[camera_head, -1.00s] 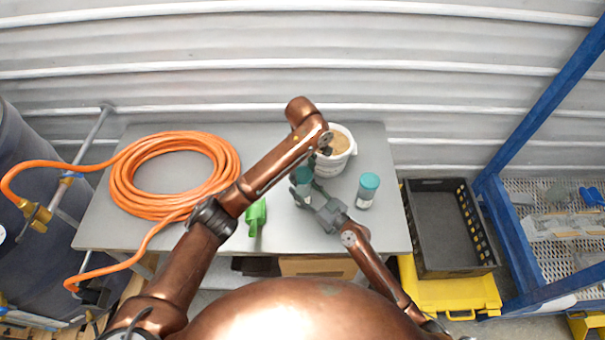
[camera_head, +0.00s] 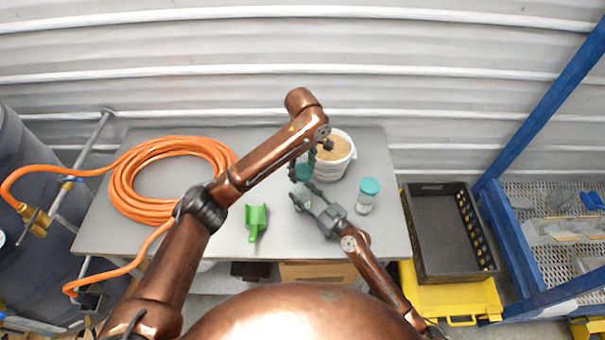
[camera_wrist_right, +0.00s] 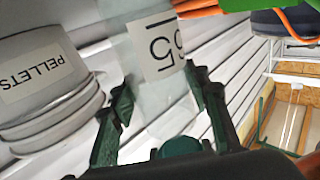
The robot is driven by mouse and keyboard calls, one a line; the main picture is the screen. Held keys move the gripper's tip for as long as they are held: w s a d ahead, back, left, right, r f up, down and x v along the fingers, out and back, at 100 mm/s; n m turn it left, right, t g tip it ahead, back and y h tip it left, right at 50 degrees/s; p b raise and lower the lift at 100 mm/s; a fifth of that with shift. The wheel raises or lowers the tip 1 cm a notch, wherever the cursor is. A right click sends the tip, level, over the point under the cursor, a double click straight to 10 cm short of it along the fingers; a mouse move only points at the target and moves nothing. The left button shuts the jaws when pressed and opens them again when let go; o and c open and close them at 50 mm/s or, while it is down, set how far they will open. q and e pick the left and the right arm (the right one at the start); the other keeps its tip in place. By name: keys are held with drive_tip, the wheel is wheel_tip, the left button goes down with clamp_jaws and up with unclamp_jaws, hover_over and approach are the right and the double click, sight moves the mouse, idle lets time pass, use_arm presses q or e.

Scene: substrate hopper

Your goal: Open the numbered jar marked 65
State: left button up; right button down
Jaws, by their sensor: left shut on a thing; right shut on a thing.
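A clear jar (camera_wrist_right: 150,80) with a white number label stands at the table's middle, with a teal lid (camera_head: 303,172). A second teal-lidded jar (camera_head: 367,195) stands to the right.
A white pellet bucket (camera_head: 345,166) stands close behind the jar. A green scoop (camera_head: 256,221) lies in front left, and a coiled orange hose (camera_head: 125,190) lies at the left of the grey table. A black crate (camera_head: 447,240) sits beyond its right edge.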

drive_tip(key=c, duration=1)
unclamp_jaws()
